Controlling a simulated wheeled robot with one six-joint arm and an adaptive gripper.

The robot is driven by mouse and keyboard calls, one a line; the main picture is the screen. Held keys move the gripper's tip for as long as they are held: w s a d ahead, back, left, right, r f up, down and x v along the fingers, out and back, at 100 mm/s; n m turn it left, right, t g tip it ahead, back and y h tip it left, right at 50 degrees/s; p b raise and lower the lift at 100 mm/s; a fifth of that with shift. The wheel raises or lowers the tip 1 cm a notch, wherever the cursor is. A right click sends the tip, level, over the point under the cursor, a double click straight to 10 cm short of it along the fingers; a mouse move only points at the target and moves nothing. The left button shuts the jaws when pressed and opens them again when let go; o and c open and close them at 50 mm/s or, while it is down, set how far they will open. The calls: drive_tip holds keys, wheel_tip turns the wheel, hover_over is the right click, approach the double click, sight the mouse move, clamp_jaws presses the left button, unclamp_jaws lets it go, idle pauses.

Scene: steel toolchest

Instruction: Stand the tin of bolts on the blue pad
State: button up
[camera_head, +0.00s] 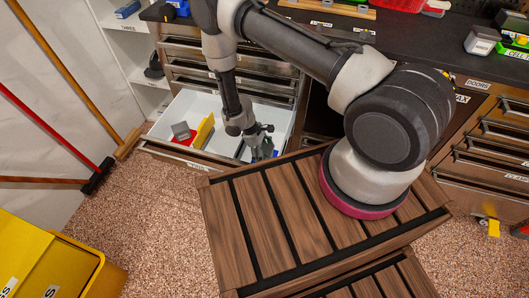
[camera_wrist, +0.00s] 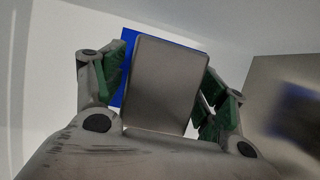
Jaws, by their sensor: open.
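My gripper (camera_head: 262,148) is low inside the open white drawer, at its right part. In the wrist view my gripper (camera_wrist: 165,72) is open, with its green finger pads on either side of a grey box-shaped tin (camera_wrist: 165,90). Whether the pads touch the tin cannot be told. The blue pad (camera_wrist: 127,62) shows behind the tin, mostly at its upper left; the tin covers much of it.
The drawer (camera_head: 226,110) also holds a grey box (camera_head: 181,130) by a red patch (camera_head: 184,139) and a yellow item (camera_head: 204,130) at left. Drawer walls stand close around my gripper. A slatted wooden top (camera_head: 238,220) lies in front. Brooms lean at left.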

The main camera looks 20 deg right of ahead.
drive_tip(key=v, duration=1.2)
drive_tip(key=shift+r, duration=0.2)
drive_tip(key=shift+d, duration=0.1)
